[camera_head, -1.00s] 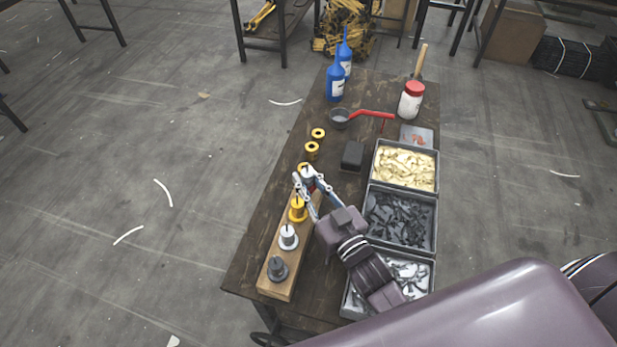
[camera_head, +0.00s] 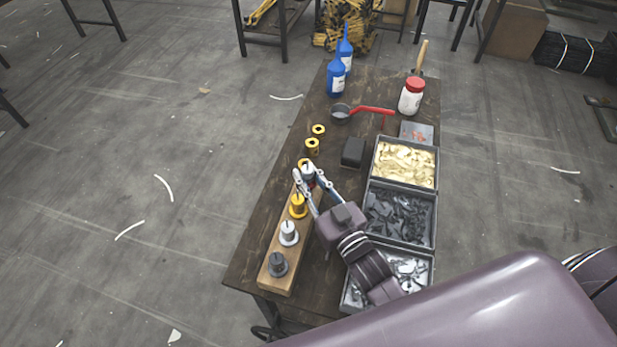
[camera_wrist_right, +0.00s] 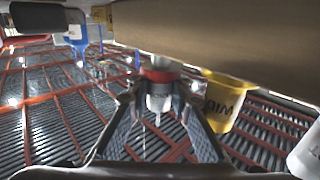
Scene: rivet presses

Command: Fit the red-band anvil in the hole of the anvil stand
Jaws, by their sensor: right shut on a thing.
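The red-band anvil (camera_head: 308,171) is a grey cylinder with a red band, at the far end of the wooden anvil stand (camera_head: 273,248). My right gripper (camera_head: 306,178) is shut on it. In the right wrist view the anvil (camera_wrist_right: 159,92) sits between the two fingers, its red band close to the stand's wooden side (camera_wrist_right: 210,40). A yellow anvil (camera_head: 298,206), a light grey anvil (camera_head: 289,233) and a dark anvil (camera_head: 278,264) stand upright along the stand. My left gripper is out of view.
Yellow rings (camera_head: 312,146) lie beyond the stand. A black block (camera_head: 353,152) and parts bins (camera_head: 436,213) are on the right. The bench's left strip is clear.

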